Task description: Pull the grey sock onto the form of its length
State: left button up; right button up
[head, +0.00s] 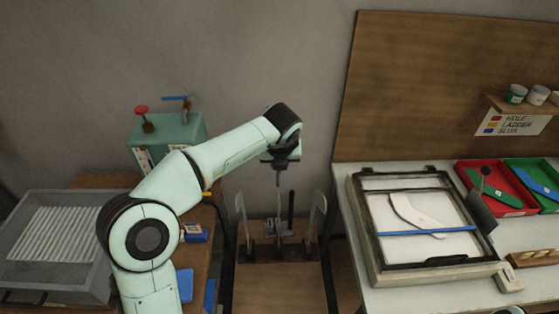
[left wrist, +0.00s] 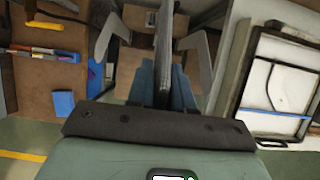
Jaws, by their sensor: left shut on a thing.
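My left gripper (head: 279,163) points down above a stand with upright forms. It is shut on a thin grey thing, seen edge-on, which looks like the grey sock (head: 278,182). In the left wrist view the sock (left wrist: 165,45) runs between the blue-grey fingers (left wrist: 165,85). A pale form stands at the left of the stand (head: 240,214) and another at the right (head: 318,214). The middle of the stand lies below the held sock; I cannot tell whether the sock is around a form there. My right gripper is not in view.
A green machine (head: 175,130) and a grey ribbed tray (head: 22,225) are at the left. At the right, a framed light panel (head: 376,262) carries a pale sock shape and blue bar. A red tray (head: 510,211) and green tray (head: 547,206) lie beyond it.

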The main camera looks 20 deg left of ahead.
pick_arm(q)
jog(key=shift+f+b, duration=1.4)
jog(key=shift+f, duration=2.7)
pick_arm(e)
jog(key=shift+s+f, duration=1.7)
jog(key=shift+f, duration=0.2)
pick_arm(q)
jog(key=shift+f+b, duration=1.8)
jog(key=shift+f, duration=3.4)
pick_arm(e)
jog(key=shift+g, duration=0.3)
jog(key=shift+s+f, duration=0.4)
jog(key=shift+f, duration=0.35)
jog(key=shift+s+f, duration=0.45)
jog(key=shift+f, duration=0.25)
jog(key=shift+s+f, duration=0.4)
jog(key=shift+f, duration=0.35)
pick_arm(q)
jog(key=o, duration=0.9)
jog(key=shift+r, duration=0.1)
